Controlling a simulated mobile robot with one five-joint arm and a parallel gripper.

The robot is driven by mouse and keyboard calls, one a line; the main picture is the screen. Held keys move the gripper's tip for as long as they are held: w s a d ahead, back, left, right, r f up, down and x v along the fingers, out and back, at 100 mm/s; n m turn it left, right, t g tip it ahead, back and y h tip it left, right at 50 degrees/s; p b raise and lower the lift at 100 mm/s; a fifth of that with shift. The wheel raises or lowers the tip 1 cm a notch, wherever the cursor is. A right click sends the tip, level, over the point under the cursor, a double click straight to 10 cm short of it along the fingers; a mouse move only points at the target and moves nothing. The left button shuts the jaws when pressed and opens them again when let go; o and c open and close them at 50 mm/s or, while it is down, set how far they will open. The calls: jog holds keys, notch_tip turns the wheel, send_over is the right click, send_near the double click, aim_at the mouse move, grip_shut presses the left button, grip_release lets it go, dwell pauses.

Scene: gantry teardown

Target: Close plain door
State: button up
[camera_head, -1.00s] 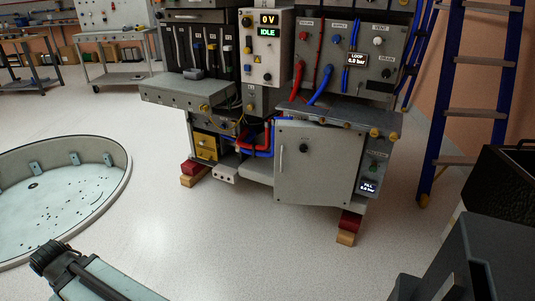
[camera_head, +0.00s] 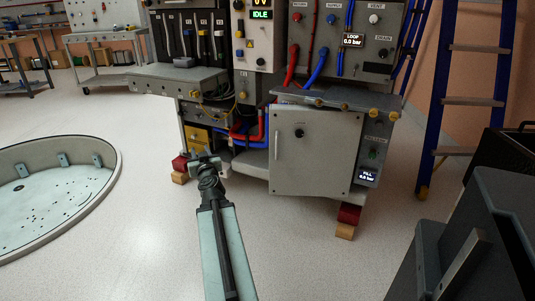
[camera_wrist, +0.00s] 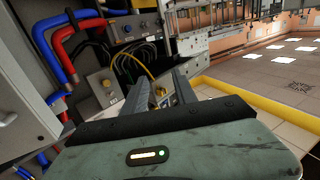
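The plain door (camera_head: 312,155) is a light grey panel low on the front of the rack, with a black round knob and a thin upright handle (camera_head: 276,146) near its left edge. It seems to stand somewhat out from the frame; how far I cannot tell. In the wrist view part of the door (camera_wrist: 18,85) shows at the far left, with its handle (camera_wrist: 8,120). My gripper (camera_head: 204,160) is to the left of the door, in front of the lower left bay and apart from the handle. In the wrist view its fingers (camera_wrist: 166,92) are spread, with nothing held.
Red and blue hoses (camera_wrist: 62,62) run beside the door. A yellow-faced box (camera_head: 198,138) sits in the lower left bay. The floor before the door is clear.

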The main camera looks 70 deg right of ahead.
jog(key=s+d+m+g+h, duration=0.3)
jog(key=s+d, duration=0.4)
jog(key=s, duration=0.3)
jog(key=m+g+h+b, duration=0.2)
jog(key=m+g, duration=0.2)
jog(key=g, duration=0.2)
send_over(276, 156)
jog(key=shift+d+f, duration=0.25)
jog(key=shift+f, duration=0.25)
jog(key=shift+d+f, duration=0.2)
jog(key=shift+f, duration=0.3)
grip_shut()
jog(key=shift+w, duration=0.1)
jog(key=shift+w+a, duration=0.1)
jog(key=shift+w, duration=0.05)
